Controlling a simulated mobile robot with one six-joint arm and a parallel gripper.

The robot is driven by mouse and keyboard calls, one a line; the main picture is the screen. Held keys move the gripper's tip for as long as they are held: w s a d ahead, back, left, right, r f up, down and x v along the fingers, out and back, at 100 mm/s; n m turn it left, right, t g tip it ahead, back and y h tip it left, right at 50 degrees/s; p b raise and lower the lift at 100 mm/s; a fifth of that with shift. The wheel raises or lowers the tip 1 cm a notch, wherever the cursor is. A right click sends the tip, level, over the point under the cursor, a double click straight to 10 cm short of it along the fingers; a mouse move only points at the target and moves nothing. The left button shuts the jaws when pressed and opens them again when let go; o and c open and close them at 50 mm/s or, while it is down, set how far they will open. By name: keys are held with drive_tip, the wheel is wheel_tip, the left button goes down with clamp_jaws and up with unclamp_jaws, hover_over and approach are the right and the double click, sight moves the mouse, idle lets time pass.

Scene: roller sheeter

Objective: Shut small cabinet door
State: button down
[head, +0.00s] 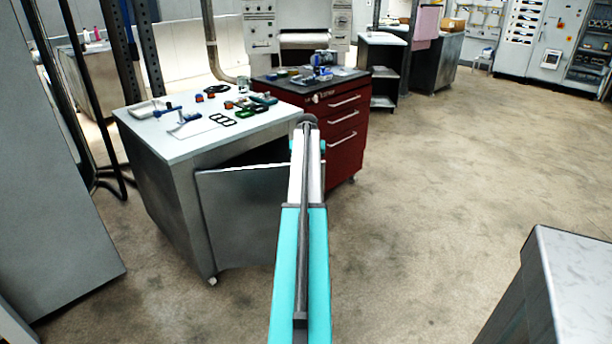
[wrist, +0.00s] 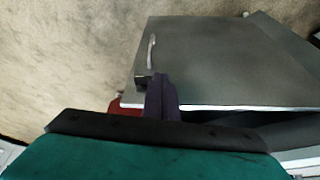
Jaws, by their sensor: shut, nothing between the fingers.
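The small cabinet (head: 170,170) is grey with a pale top, at left centre in the head view. Its grey door (head: 238,215) stands open, swung out from the front. The arm covers the door's right end there. In the wrist view the door (wrist: 225,65) fills the upper right, with a bar handle (wrist: 152,52) near its left edge and a bright edge along the bottom. My gripper (wrist: 156,82) is shut and empty, its dark fingers overlapping the door's corner near the handle. I cannot tell whether they touch. The arm hides the gripper in the head view.
Small tools and parts lie on the cabinet top. A red drawer cabinet (head: 340,125) stands just behind and right of it. A grey box-like unit (head: 570,285) is at lower right. The floor (head: 440,185) between is clear.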

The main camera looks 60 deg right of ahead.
drive_tip(key=shift+s+a+r, duration=0.1)
drive_tip(key=shift+a+r, duration=0.05)
drive_tip(key=shift+r, duration=0.25)
